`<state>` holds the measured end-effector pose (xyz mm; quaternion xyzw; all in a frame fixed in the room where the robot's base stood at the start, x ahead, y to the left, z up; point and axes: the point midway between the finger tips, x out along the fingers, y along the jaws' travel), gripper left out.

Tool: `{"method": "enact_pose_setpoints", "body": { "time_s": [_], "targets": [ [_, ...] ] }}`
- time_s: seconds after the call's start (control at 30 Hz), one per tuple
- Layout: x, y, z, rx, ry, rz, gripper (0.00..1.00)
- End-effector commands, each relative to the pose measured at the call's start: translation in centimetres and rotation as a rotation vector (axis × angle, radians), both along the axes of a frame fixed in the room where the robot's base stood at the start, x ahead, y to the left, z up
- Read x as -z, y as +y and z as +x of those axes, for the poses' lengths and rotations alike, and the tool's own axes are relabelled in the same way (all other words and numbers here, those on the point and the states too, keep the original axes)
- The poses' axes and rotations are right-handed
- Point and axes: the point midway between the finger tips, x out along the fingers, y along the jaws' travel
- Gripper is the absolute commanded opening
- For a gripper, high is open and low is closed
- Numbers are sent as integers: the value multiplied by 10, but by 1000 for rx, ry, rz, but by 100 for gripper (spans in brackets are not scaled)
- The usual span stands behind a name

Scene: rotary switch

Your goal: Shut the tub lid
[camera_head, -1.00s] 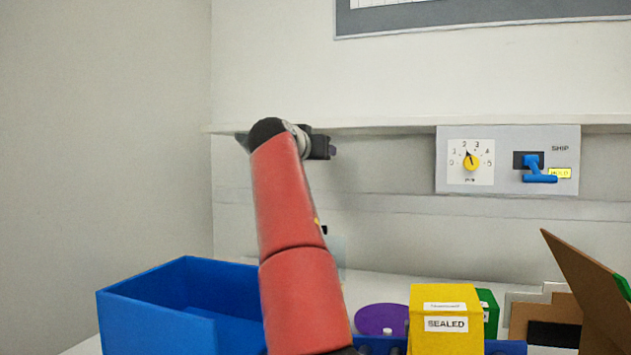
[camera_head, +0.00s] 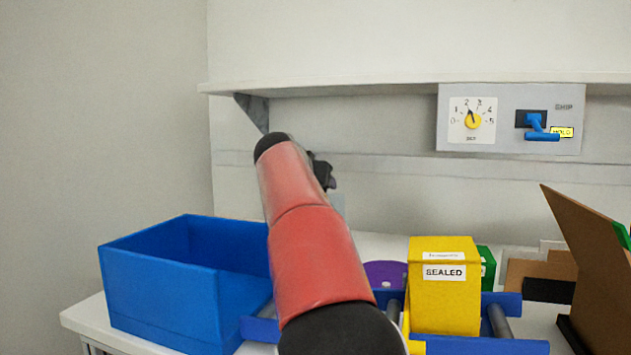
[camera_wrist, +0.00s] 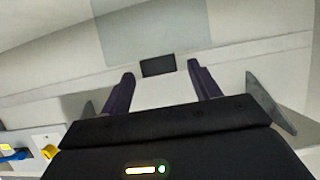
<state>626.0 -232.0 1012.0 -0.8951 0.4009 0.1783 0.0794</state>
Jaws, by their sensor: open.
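A purple round piece (camera_head: 385,273) with a small white knob lies on the table behind the yellow box. It looks like a lid, but the yellow box and my arm hide part of it, and I cannot tell which tub it belongs to. My gripper (camera_head: 323,175) is up near the back wall, mostly hidden behind my red arm, well above the purple piece. In the wrist view the two dark fingers of my gripper (camera_wrist: 160,72) are spread apart with nothing between them.
A blue open bin (camera_head: 185,300) stands left. A yellow box (camera_head: 445,310) labelled SEALED sits on a blue roller frame (camera_head: 475,346). An open cardboard box (camera_head: 590,270) stands right. A panel (camera_head: 511,95) with a yellow dial and blue lever is on the back wall.

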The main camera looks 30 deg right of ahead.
Motion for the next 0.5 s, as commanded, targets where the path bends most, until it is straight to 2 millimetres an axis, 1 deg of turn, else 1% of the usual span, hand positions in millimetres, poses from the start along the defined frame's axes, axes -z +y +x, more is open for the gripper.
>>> {"method": "enact_pose_setpoints", "body": {
  "time_s": [0.1,0.37,0.5],
  "targets": [
    [2,-5,4,1,0,0,62],
    [3,-6,5,-1,-1,0,62],
    [3,-6,5,-1,-1,0,45]
  ]
}}
